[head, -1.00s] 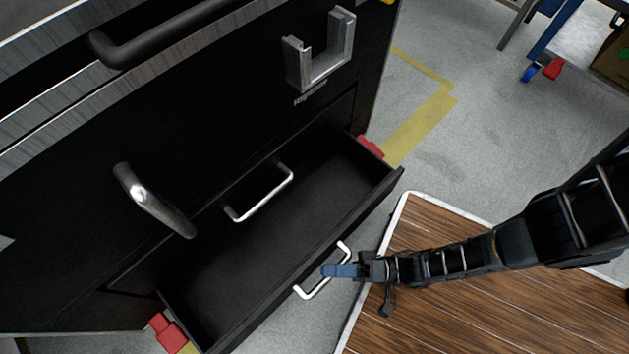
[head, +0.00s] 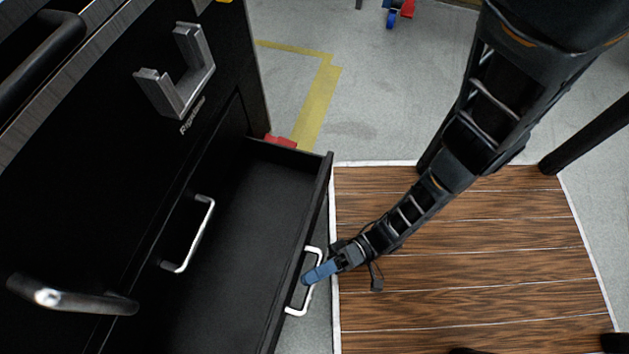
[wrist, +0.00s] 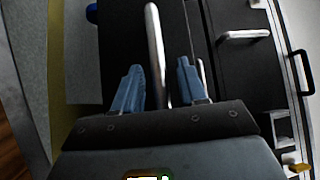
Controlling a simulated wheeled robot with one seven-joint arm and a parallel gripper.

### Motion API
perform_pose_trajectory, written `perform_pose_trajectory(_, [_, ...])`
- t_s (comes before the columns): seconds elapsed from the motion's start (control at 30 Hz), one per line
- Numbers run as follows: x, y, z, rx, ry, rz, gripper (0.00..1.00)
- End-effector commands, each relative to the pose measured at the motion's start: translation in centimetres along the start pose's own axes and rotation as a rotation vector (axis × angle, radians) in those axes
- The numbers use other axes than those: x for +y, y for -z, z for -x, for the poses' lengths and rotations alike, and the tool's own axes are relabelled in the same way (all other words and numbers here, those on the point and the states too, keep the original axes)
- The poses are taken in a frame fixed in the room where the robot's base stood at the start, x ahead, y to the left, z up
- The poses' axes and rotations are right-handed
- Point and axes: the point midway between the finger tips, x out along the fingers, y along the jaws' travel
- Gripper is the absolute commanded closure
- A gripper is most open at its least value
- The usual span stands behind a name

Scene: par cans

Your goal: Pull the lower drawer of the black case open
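The black case (head: 90,160) fills the left of the head view. Its lower drawer (head: 240,200) is pulled out, and its empty dark inside shows. The drawer's silver bar handle (head: 318,265) is on its front. My gripper (head: 310,274) is at this handle, with its blue fingers across the bar. In the wrist view, the handle bar (wrist: 154,45) passes between the two spread fingers (wrist: 158,85), with gaps visible on both sides. The fingers are open around the bar, not closed on it.
Another silver handle (head: 190,235) is on the case above the open drawer. A dark handle (head: 70,297) juts out at lower left, and a grey bracket (head: 180,75) is higher up. A wood-plank platform (head: 470,260) lies right of the drawer.

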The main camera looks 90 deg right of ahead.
Motion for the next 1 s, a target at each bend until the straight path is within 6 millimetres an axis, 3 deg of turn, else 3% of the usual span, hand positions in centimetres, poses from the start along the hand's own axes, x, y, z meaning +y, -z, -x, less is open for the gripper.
perform_pose_trajectory(0.27, [0.0,0.0,0.5,0.000,0.000,0.000,0.59])
perform_pose_trajectory(0.7, [0.2,0.0,6.9,0.000,-0.002,0.000,0.59])
perform_pose_trajectory(1.0, [0.0,0.0,7.8,0.000,0.000,0.000,0.59])
